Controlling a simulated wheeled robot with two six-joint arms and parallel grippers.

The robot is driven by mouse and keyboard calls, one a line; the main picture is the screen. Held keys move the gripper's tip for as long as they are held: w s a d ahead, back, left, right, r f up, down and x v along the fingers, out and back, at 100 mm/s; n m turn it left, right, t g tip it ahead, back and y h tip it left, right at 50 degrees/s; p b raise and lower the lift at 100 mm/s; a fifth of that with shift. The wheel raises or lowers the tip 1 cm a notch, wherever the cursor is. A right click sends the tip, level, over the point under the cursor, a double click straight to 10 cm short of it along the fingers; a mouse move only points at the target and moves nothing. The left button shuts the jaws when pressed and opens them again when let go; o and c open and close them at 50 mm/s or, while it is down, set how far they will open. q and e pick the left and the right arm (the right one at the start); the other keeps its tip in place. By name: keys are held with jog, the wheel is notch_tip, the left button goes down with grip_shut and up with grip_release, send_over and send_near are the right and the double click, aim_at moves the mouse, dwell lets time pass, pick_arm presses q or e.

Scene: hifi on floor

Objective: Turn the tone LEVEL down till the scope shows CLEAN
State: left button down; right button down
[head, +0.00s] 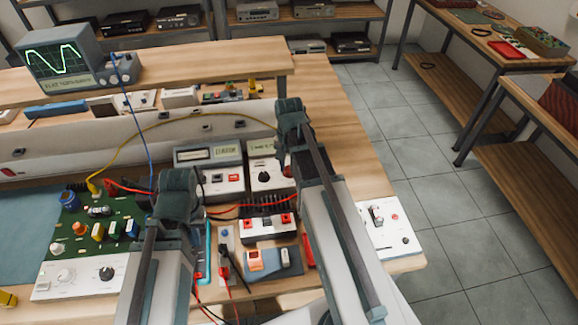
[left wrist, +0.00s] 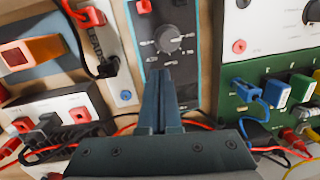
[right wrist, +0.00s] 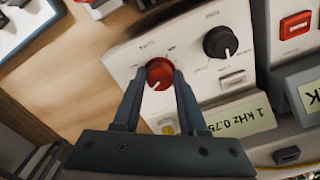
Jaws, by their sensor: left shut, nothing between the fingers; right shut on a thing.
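The scope (head: 62,60) stands on the raised shelf at the back left of the head view. Its green trace has flattened tops, and the label below reads "FLAT TOPS" plus words too small to read. The white tone box (head: 265,182) has a black knob (right wrist: 220,42), a red knob (right wrist: 160,72) and a display (right wrist: 238,118) reading about "1 kHz 0.75". My right gripper (right wrist: 158,80) is shut on the red knob; the lettering by it is too blurred to read. My left gripper (left wrist: 166,76) is shut and empty, in front of a meter's grey dial (left wrist: 168,38).
A green circuit board (head: 95,225) with several coloured parts lies at the left. A second white box (head: 218,183) stands beside the tone box. Red, blue and yellow leads cross the bench. A black-and-white box with red terminals (head: 268,228) stands in front. The floor (head: 430,170) at the right is clear.

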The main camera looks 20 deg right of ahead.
jog(key=n, duration=1.2)
jog(key=shift+d+n, duration=0.1)
jog(key=shift+n, duration=0.2)
dwell(0.5)
jog(key=shift+c, duration=2.2)
grip_release()
pick_arm(q)
jog(key=shift+r, duration=0.2)
pick_arm(e)
jog(key=shift+r, duration=0.15)
pick_arm(q)
notch_tip(320, 180, up, 14)
jog(key=p, duration=1.4)
jog(key=shift+f, duration=0.25)
pick_arm(e)
notch_tip(320, 180, up, 14)
jog(key=shift+f, duration=0.2)
